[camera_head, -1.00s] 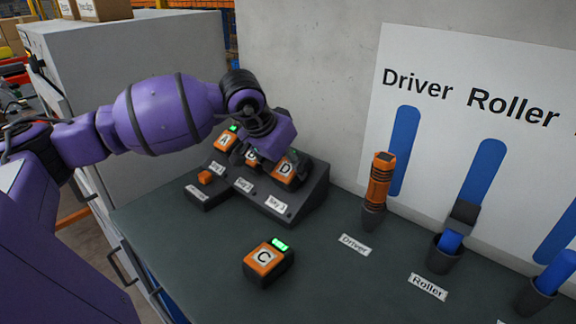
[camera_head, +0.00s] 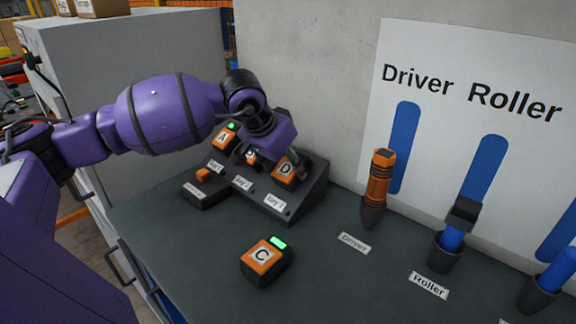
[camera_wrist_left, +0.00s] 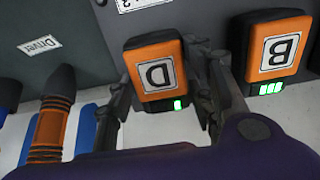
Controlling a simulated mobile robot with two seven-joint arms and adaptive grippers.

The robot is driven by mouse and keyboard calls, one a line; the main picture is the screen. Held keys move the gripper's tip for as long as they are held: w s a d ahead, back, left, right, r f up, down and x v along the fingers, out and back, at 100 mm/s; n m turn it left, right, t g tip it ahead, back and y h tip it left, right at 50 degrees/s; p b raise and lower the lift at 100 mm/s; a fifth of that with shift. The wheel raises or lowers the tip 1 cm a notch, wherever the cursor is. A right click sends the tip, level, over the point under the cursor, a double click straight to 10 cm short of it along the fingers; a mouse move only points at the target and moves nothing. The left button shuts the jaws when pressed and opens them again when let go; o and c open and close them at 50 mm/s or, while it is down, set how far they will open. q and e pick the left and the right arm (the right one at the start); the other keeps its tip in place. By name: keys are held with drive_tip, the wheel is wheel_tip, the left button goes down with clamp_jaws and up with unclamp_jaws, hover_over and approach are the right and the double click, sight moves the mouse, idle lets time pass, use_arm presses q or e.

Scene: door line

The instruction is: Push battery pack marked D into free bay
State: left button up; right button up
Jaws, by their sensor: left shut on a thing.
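Battery pack D (camera_head: 286,170) is an orange and black block at the right-hand bay of the sloped grey charging rack (camera_head: 312,196). It also shows in the left wrist view (camera_wrist_left: 155,68), with a small green light at one end. My left gripper (camera_head: 284,162) is shut on pack D, with one finger on each side of it. How deep the pack sits in the bay is hidden. Pack A (camera_head: 224,137) and pack B (camera_wrist_left: 277,50) occupy the other two bays; the arm partly covers B in the head view. My right gripper is not in view.
Pack C (camera_head: 264,257) stands loose on the dark bench, its light green. A small box with an orange button (camera_head: 203,175) is left of the rack. An orange driver (camera_head: 379,180) and a blue roller (camera_head: 452,240) stand in holders at right.

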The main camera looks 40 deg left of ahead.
use_arm(q)
drive_tip(key=o, duration=1.5)
drive_tip(key=v, duration=1.2)
